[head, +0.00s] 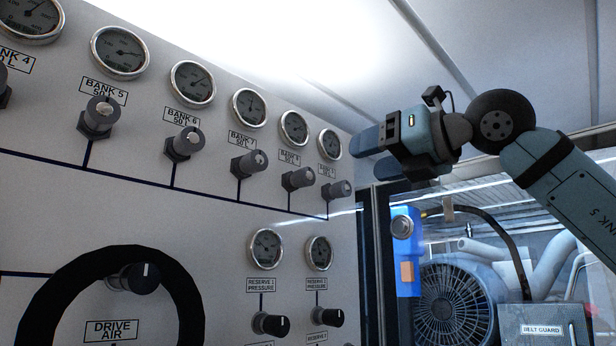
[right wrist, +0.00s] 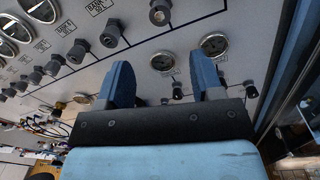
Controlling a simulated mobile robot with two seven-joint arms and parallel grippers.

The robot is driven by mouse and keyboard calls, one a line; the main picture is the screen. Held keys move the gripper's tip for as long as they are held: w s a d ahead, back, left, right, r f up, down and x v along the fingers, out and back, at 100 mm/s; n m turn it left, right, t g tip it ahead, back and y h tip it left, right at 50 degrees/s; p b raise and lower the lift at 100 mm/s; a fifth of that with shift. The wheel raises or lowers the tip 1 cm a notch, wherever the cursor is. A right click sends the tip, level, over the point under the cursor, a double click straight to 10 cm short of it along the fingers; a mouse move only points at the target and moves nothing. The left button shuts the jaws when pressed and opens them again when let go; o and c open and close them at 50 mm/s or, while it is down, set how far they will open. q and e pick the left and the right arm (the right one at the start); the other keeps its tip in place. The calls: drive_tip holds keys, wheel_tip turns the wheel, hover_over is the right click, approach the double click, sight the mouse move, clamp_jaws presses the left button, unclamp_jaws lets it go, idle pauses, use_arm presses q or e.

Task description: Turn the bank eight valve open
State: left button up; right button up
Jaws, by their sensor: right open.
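The bank eight valve (head: 298,178) is a dark knob with a pale metal end on the grey panel, under the BANK 8 label (head: 289,157) and its round gauge (head: 294,128). My right gripper (head: 366,155) is open and empty, to the right of the valve and slightly higher in the head view, apart from it. In the right wrist view its blue fingers (right wrist: 160,68) are spread with the panel behind them. The row of valve knobs runs along the upper left there; I cannot tell which one is bank eight. My left gripper is not in view.
The bank seven valve (head: 249,163) and the last valve in the row (head: 337,190) sit close on either side. Two reserve pressure gauges (head: 265,249) with knobs are below. A black ring (head: 190,300) stands out in front at lower left. A blue box (head: 405,250) is right of the panel.

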sight(309, 177)
drive_tip(key=p+x, duration=0.4)
drive_tip(key=x, duration=0.8)
drive_tip(key=shift+w+a+p, duration=0.15)
drive_tip(key=shift+p, duration=0.25)
drive_tip(key=shift+w+a, duration=0.35)
drive_tip(key=shift+a, duration=0.05)
drive_tip(key=c, duration=0.9)
